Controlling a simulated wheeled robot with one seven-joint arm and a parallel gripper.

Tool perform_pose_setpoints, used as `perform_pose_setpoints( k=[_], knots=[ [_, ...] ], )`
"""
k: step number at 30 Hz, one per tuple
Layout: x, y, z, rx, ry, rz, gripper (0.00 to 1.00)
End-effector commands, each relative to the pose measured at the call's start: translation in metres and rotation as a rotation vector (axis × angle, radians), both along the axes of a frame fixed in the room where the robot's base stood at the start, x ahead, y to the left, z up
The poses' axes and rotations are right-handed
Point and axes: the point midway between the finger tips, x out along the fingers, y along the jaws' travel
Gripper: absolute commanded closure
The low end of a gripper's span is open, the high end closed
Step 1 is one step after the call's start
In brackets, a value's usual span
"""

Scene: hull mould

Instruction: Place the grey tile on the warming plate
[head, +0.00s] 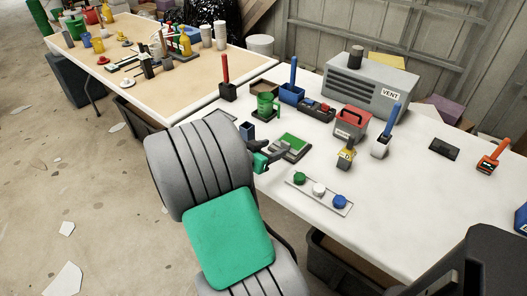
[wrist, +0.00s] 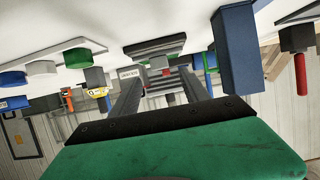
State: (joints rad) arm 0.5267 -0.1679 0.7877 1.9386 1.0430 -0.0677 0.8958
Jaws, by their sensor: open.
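My gripper (head: 277,151) is open and empty, low over the near edge of the white table. Its two dark fingers also show in the wrist view (wrist: 163,76), spread apart. Just beyond the fingertips lies a flat grey block with a green top (head: 292,145). In the wrist view this block (wrist: 154,46) shows between and beyond the fingers, apart from them. A dark grey flat slab (head: 444,149) lies at the right of the table. I cannot tell for sure which of these is the grey tile or the warming plate.
A blue block (head: 247,131) stands close beside my gripper, and it looms near in the wrist view (wrist: 237,48). A grey vent box (head: 365,85) stands behind.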

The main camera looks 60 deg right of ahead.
Motion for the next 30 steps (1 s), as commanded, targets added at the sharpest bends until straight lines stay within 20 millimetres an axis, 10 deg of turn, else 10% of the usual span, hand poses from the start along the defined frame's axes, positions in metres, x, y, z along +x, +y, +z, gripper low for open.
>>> perform_pose_setpoints(
  k=[16,22,27,30],
  knots=[
    [0.038,0.088,0.007,0.171,0.032,0.114,0.46],
    [0.108,0.269,-0.019,0.68,0.313,0.784,0.46],
    [0.088,0.403,-0.002,0.838,0.624,1.396,0.46],
    [0.074,0.433,0.004,0.847,0.721,1.564,0.46]
  ],
)
